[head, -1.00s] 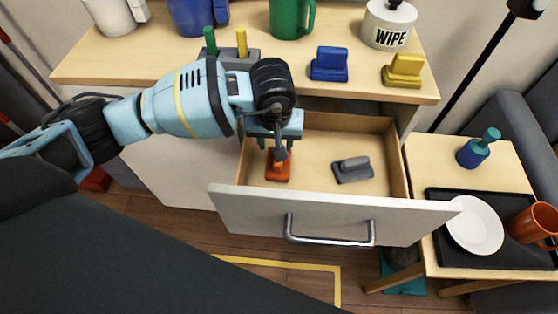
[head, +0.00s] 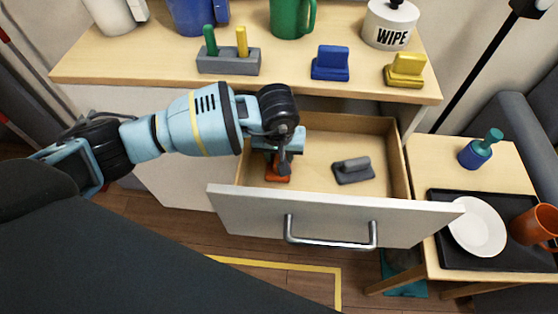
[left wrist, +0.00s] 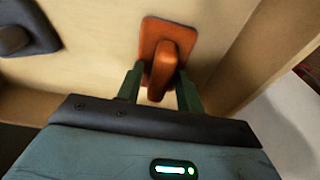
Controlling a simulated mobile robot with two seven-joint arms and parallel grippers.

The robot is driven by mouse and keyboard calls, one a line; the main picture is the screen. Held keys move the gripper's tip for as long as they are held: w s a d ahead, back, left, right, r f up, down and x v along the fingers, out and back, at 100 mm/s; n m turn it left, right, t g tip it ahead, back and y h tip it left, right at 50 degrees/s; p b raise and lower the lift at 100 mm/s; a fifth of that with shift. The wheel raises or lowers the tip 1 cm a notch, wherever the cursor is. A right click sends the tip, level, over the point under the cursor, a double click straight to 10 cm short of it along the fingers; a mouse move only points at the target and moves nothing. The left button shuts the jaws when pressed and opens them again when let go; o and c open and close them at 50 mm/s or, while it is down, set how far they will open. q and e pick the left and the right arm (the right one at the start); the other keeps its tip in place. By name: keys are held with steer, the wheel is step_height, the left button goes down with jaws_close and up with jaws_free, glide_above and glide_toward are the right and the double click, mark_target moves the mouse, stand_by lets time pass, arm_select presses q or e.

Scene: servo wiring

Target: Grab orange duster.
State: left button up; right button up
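The orange duster (head: 276,175) lies in the open drawer, near its left side, mostly hidden under my left gripper (head: 280,158) in the head view. In the left wrist view the orange duster (left wrist: 153,32) shows a flat base with a raised handle. The green fingers of my left gripper (left wrist: 162,84) stand apart, one on each side of the handle. The gripper looks open; contact with the handle is not clear. My right gripper is not in view.
A grey duster (head: 352,170) lies in the drawer (head: 335,210) to the right. On the counter above stand a blue duster (head: 330,64), a yellow duster (head: 404,70) and a grey holder (head: 228,62) with two pegs. The drawer's walls surround the gripper closely on the left.

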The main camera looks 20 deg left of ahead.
arm_select(q)
jaws_close()
steer(key=shift+r, duration=0.15)
steer(key=shift+r, duration=0.55)
steer(key=s+d, duration=0.2)
steer(key=s, duration=0.1)
steer(key=shift+d, duration=0.35)
step_height(320, 180, up, 14)
steer(key=p, duration=0.1)
steer(key=shift+p, duration=0.35)
